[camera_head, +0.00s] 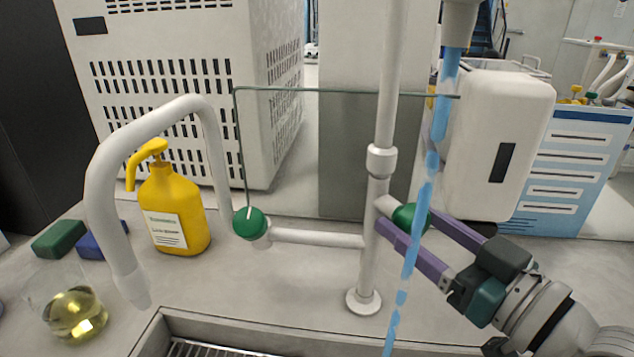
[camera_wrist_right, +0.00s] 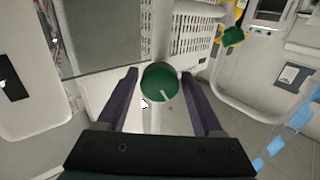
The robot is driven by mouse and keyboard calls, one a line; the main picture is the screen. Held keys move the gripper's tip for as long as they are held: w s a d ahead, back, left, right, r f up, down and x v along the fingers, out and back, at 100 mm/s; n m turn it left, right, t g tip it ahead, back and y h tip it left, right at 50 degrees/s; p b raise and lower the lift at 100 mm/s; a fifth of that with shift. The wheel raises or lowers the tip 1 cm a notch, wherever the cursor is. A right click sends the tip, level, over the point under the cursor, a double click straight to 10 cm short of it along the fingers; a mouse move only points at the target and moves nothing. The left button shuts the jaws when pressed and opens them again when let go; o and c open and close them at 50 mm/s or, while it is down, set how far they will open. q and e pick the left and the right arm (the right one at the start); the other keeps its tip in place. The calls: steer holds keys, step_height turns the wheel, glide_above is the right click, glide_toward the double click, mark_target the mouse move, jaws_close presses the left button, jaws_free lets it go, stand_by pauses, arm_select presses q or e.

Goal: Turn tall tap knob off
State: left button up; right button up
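The tall tap (camera_head: 378,215) is white, with water (camera_head: 428,185) running from its spout (camera_head: 461,18). Its green knob (camera_head: 404,214) is on the right, partly hidden by the water; in the right wrist view its round face (camera_wrist_right: 158,84) carries a pale pointer mark toward the lower right. My right gripper (camera_head: 408,221) is open, its purple fingers on either side of this knob; the wrist view shows the fingertips (camera_wrist_right: 160,76) flanking it, and I cannot tell whether they touch. My left gripper is not in view.
A second green knob (camera_head: 251,223) sits on the left side pipe, near the low curved spout (camera_head: 102,200). A yellow soap bottle (camera_head: 174,212), a flask of yellow liquid (camera_head: 75,313) and sponges (camera_head: 60,239) stand left. A clear panel (camera_head: 300,150) is behind; the sink (camera_head: 250,342) is in front.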

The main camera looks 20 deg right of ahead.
jaws_close()
stand_by(0.3)
steer(key=shift+m, duration=0.3)
steer(key=m, duration=0.2)
steer(key=shift+m, duration=1.8)
steer(key=shift+o, duration=1.5)
jaws_free()
steer(key=shift+s, duration=0.1)
